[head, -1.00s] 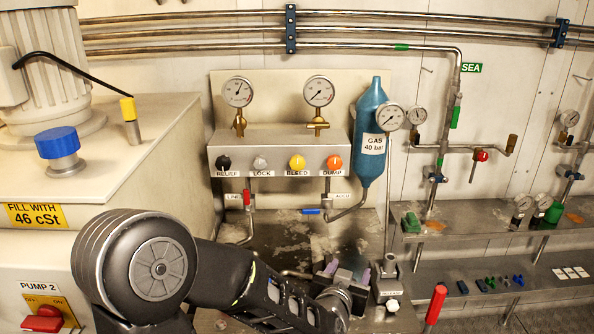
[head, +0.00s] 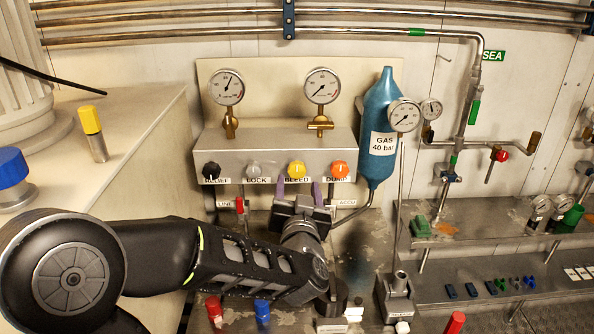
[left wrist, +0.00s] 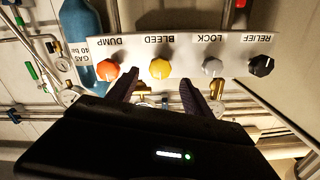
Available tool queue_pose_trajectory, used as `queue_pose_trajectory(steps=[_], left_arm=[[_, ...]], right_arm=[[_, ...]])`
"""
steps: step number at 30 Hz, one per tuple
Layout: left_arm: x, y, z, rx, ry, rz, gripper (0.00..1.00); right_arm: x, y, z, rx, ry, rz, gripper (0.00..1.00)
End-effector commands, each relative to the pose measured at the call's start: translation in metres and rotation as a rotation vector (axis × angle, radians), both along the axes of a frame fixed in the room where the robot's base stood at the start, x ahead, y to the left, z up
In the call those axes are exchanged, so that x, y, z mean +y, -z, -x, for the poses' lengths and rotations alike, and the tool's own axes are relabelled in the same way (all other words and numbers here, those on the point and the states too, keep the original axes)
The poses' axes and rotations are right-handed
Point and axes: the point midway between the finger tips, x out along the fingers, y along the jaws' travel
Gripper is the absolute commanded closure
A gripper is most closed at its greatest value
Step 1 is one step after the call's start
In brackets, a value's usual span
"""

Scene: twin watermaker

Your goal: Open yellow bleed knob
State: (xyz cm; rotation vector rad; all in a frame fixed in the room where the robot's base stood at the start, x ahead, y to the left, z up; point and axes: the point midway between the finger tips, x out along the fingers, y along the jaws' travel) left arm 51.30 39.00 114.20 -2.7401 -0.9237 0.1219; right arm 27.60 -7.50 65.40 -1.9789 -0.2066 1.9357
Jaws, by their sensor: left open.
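The yellow bleed knob (head: 297,168) sits on the front of the grey valve panel (head: 270,150), between the grey lock knob (head: 253,168) and the orange dump knob (head: 339,169). My left gripper (head: 299,190) is open and empty just below the bleed knob, its purple-grey fingers pointing up. In the left wrist view the picture is upside down: the yellow knob (left wrist: 161,68) lies ahead of the open fingers (left wrist: 160,90), nearer the finger on the dump side. The fingers look apart from the knob. My right gripper is not in view.
A black relief knob (head: 211,170) is at the panel's left end. Two gauges (head: 322,86) stand on top. A blue gas bottle (head: 379,130) with a gauge hangs close on the right. A red-handled valve (head: 240,205) is below left.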

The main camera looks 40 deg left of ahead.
Motion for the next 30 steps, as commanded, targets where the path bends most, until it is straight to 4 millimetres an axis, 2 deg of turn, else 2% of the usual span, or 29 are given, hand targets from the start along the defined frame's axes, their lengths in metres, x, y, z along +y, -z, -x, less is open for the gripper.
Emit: queue_pose_trajectory(steps=[12, 16, 24, 30], left_arm=[[0.036, -0.001, -0.047, 0.001, -0.001, 0.0, 0.41], [0.041, 0.0, -0.054, 0.001, 0.0, -0.001, 0.41], [0.042, 0.0, -0.055, 0.0, 0.0, 0.0, 0.41], [0.042, 0.0, -0.055, 0.0, 0.0, 0.0, 0.58]], right_arm=[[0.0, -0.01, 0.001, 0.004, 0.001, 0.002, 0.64], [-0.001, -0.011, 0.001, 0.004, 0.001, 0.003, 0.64], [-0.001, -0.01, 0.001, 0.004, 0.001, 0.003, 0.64], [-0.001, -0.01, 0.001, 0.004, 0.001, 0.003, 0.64]])
